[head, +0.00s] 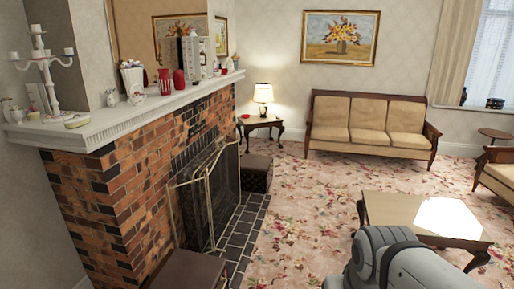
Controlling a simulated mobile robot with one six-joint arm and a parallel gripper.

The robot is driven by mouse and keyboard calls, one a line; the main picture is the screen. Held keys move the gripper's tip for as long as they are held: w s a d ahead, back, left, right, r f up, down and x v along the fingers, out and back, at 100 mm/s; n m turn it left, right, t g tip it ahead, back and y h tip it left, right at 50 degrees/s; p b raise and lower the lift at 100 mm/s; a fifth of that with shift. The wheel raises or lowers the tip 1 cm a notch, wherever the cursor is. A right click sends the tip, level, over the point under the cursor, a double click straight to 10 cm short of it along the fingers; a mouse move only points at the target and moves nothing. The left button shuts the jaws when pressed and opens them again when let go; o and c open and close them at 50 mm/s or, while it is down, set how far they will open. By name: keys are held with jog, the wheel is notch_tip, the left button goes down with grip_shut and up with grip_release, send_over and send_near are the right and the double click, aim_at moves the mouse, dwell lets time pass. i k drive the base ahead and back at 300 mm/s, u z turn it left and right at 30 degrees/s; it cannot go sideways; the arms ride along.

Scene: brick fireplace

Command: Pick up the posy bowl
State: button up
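I cannot tell for certain which thing is the posy bowl. A small low pale bowl (77,120) with a pinkish rim sits near the front edge of the white mantel shelf (110,132), at the left. A small red object (245,116) lies on the corner side table (262,123), too small to identify. A grey part of my own arm shows at the bottom right, over the carpet. My gripper is not in view.
The mantel also holds a white candelabra (45,70), a striped container (132,80), red vessels (179,78) and a white box-like object (190,58). A fire screen (207,190), dark box seat (190,270) and coffee table (385,210) flank clear carpet (305,200).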

aim_at(216, 73)
jog(key=z, duration=0.05)
jog(key=i, duration=6.05)
jog(key=u, duration=1.9)
